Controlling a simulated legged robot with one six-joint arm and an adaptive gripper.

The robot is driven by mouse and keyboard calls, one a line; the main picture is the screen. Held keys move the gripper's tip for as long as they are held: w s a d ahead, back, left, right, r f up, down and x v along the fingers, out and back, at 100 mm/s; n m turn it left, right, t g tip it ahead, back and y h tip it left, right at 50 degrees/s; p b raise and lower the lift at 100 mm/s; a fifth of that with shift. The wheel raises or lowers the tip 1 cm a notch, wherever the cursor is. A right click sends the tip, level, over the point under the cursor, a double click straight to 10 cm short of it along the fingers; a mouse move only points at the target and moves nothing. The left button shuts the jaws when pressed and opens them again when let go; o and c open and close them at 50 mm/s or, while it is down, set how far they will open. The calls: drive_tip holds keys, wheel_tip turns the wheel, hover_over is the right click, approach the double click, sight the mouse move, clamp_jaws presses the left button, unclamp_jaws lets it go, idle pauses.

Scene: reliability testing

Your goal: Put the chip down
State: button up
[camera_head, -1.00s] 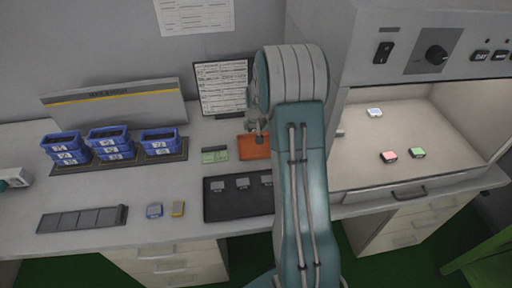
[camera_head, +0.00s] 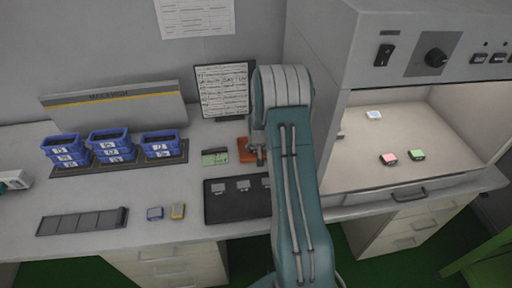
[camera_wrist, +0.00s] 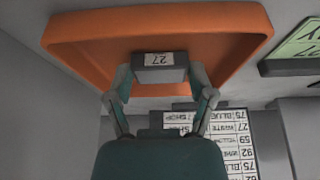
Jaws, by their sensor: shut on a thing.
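A dark grey chip (camera_wrist: 160,72) with a white label reading "27" is held between the fingertips of my gripper (camera_wrist: 162,80) in the wrist view. My gripper is shut on it. An orange tray (camera_wrist: 80,32) lies right behind the chip in that view; I cannot tell whether the chip touches it. In the head view my gripper (camera_head: 258,156) is at the front right part of the orange tray (camera_head: 243,152), just behind the black tray (camera_head: 222,211). My arm hides part of both trays, and the chip is too small to make out there.
Several grey-labelled pieces sit in the black tray. A green card (camera_head: 215,157) lies left of the orange tray. Blue bins (camera_head: 160,143) stand at the left. A lit cabinet (camera_head: 440,130) stands at the right.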

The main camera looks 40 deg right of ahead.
drive_tip(key=shift+f, duration=0.1)
drive_tip(key=o, duration=0.9)
drive_tip(key=shift+d, duration=0.15)
drive_tip(key=shift+c, duration=0.2)
drive_tip(key=v, duration=1.2)
drive_tip(key=s+a+r+n, duration=0.1)
drive_tip(key=s+a+r, duration=0.3)
drive_tip(key=a+r, duration=0.35)
drive_tip(key=s+a+r+n, duration=0.1)
drive_tip(key=s+a+r, duration=0.3)
drive_tip(key=a+r, duration=0.4)
drive_tip(key=s+a+r+n, duration=0.1)
drive_tip(key=s+a+r, duration=0.1)
drive_tip(key=s, duration=0.3)
drive_tip(key=s+a+r+n+t+y, duration=0.1)
drive_tip(key=s+a+r, duration=0.1)
drive_tip(key=s+a, duration=0.2)
drive_tip(key=s+a+r+n+y, duration=0.1)
drive_tip(key=s+a+r, duration=0.1)
drive_tip(key=s, duration=0.6)
drive_tip(key=shift+s+a, duration=0.25)
drive_tip(key=shift+a, duration=0.55)
